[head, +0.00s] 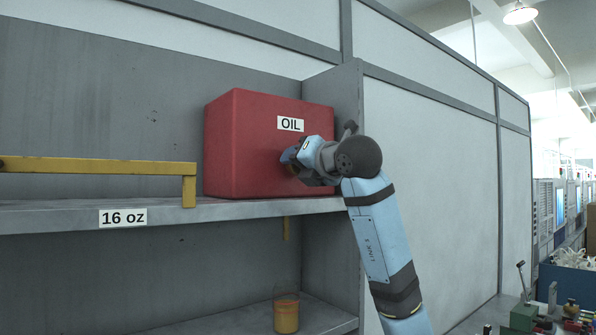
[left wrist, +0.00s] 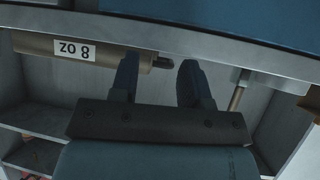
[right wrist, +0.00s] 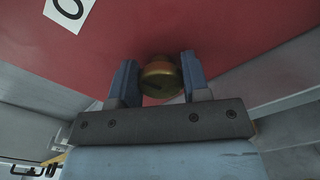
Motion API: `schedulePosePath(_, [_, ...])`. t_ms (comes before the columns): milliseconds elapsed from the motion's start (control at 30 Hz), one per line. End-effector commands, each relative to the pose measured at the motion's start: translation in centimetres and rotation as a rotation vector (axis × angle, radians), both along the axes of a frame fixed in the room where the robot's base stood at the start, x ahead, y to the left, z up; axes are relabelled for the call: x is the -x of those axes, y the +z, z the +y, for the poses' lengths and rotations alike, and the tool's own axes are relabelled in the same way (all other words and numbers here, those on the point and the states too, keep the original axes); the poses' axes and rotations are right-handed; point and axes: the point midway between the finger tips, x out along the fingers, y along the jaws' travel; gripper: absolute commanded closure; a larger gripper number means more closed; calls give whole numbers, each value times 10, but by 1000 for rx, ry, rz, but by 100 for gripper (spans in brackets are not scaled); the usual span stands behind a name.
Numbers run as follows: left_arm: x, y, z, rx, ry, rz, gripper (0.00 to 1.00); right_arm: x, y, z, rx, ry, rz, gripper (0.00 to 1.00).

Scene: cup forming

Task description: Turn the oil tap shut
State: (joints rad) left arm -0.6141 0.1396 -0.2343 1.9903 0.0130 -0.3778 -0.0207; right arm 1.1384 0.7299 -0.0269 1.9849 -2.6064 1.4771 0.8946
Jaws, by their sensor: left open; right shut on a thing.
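The red oil tank (head: 240,140), labelled OIL, stands on the upper shelf. My right gripper (head: 290,158) is at its front face, below the label. In the right wrist view the round brass tap knob (right wrist: 158,77) sits between the fingers of my right gripper (right wrist: 158,80), shut on it; the tank (right wrist: 220,30) fills the background. In the head view the knob is hidden by the gripper. My left gripper (left wrist: 160,75) is open and empty, out of the head view, in front of a bar labelled 8 oz (left wrist: 105,52).
A clear cup (head: 286,315) with yellow-orange contents stands on the lower shelf, below a thin yellow spout (head: 286,228). A yellow rail (head: 100,166) runs above the shelf edge labelled 16 oz (head: 123,217). A grey partition (head: 348,110) stands right of the tank.

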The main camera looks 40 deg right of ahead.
Motion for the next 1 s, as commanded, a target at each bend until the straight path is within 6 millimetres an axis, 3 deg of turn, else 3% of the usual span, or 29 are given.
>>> schedulePosePath(400, [0,-9,0,1,0,-2,57,0,-1,-1,-185,1,-21,80])
schedulePosePath(967, [-1,-7,0,2,-1,-6,57,0,0,-1,-212,0,-24,80])
schedulePosePath(1000, [-1,-7,-1,2,-1,-6,57,0,0,-1,-212,0,-24,48])
